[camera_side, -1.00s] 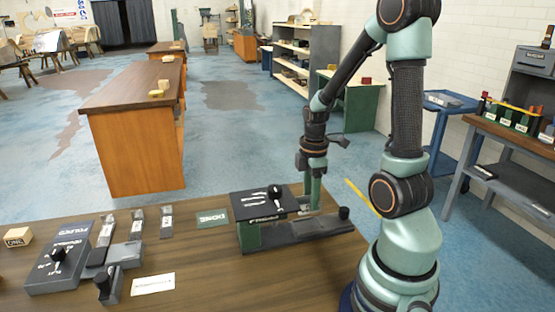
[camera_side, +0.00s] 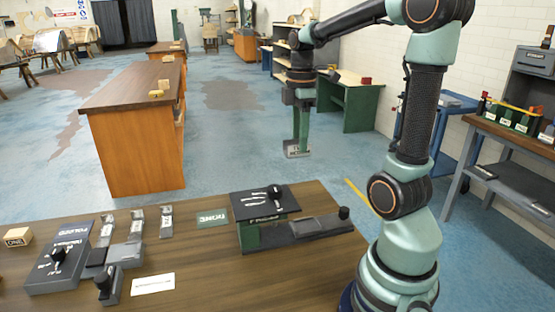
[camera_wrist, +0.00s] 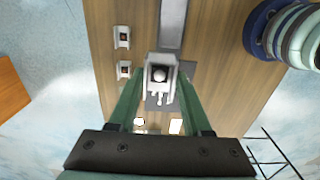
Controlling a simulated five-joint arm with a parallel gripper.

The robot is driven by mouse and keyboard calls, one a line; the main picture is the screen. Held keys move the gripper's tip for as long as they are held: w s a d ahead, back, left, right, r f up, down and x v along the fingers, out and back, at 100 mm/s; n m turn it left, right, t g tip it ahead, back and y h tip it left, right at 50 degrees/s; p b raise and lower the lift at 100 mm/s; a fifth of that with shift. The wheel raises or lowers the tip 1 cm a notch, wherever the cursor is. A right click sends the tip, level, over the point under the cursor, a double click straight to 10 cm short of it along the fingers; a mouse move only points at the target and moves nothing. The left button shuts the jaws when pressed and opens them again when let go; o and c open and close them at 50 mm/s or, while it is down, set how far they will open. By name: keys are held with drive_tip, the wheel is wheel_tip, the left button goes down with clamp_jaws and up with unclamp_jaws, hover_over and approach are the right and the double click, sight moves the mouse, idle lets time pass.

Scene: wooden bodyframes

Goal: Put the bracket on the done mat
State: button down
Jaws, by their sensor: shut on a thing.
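My gripper (camera_side: 299,125) is shut on a small grey metal bracket (camera_side: 295,150) and holds it well above the bench. In the wrist view the bracket (camera_wrist: 160,72) sits between the two green fingers (camera_wrist: 160,95). The done mat (camera_side: 213,218) is a small dark green rectangle with white lettering, lying flat on the bench left of the black-topped fixture. Nothing lies on it. I cannot pick out the mat in the wrist view.
The black and green fixture (camera_side: 262,205) with a knobbed lever stands right of the mat. Several grey parts (camera_side: 137,222) and a dark box with a knob (camera_side: 60,262) stand to the left. A white card (camera_side: 153,283) lies in front.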

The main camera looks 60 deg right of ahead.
drive_tip(key=w+a, duration=0.2)
drive_tip(key=w, duration=1)
hover_over(214, 218)
wheel_tip(214, 218, down, 3)
wheel_tip(214, 218, down, 19)
drive_tip(key=shift+f, duration=0.2)
drive_tip(key=shift+f, duration=0.15)
drive_tip(key=shift+c, duration=1.7)
unclamp_jaws()
